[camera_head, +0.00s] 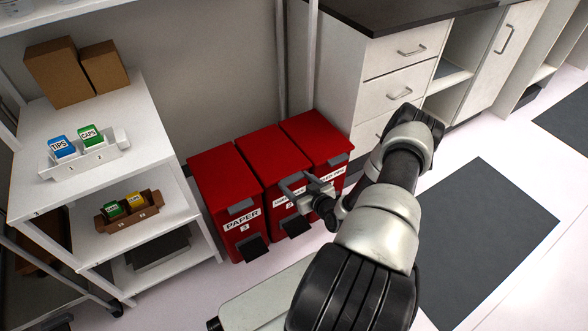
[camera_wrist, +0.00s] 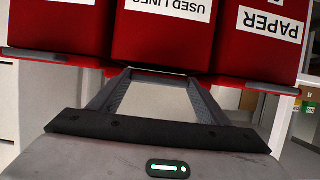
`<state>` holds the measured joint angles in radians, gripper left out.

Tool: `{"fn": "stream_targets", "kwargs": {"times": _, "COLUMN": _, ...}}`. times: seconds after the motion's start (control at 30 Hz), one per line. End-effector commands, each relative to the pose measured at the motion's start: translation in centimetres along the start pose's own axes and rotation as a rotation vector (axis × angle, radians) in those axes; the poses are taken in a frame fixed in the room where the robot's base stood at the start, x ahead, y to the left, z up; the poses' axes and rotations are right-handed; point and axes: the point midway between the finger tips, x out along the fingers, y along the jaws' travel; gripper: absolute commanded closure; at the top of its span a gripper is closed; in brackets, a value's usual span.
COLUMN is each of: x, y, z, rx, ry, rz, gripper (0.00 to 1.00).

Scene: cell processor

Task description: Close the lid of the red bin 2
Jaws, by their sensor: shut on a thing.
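The red bin 2 (camera_head: 267,160) is the middle of three red bins. Its lid looks down, about level with the lids on both sides. My gripper (camera_head: 293,184) is at the front edge of this lid, shut on what looks like its grey handle, which the fingers mostly hide. In the upside-down wrist view, my gripper (camera_wrist: 160,75) reaches the middle bin, whose label (camera_wrist: 172,8) reads "USED LINES". The fingers stand apart around the hidden handle. A dark pedal (camera_head: 295,226) shows at the bin's foot.
The paper bin (camera_head: 221,180) stands close at the left and another red bin (camera_head: 310,135) at the right. A white shelf (camera_head: 150,100) with boxes is on the left. White drawers (camera_head: 395,62) stand behind at right. Floor on the right is clear, with a dark mat (camera_head: 490,235).

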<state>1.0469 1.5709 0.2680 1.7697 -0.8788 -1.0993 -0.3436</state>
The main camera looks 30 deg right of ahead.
Motion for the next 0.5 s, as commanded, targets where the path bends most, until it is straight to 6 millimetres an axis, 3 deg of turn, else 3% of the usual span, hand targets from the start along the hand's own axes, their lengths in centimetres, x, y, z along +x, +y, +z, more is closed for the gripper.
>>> {"fn": "stream_targets", "kwargs": {"times": 0.2, "x": 0.9, "y": -0.2, "z": 2.5, "rx": 0.001, "ry": 0.078, "rz": -0.004, "gripper": 0.7}}
{"fn": "stream_targets", "kwargs": {"times": 0.5, "x": 1.4, "y": -0.2, "z": 4.1, "rx": 0.0, "ry": 0.105, "rz": -0.003, "gripper": 0.7}}
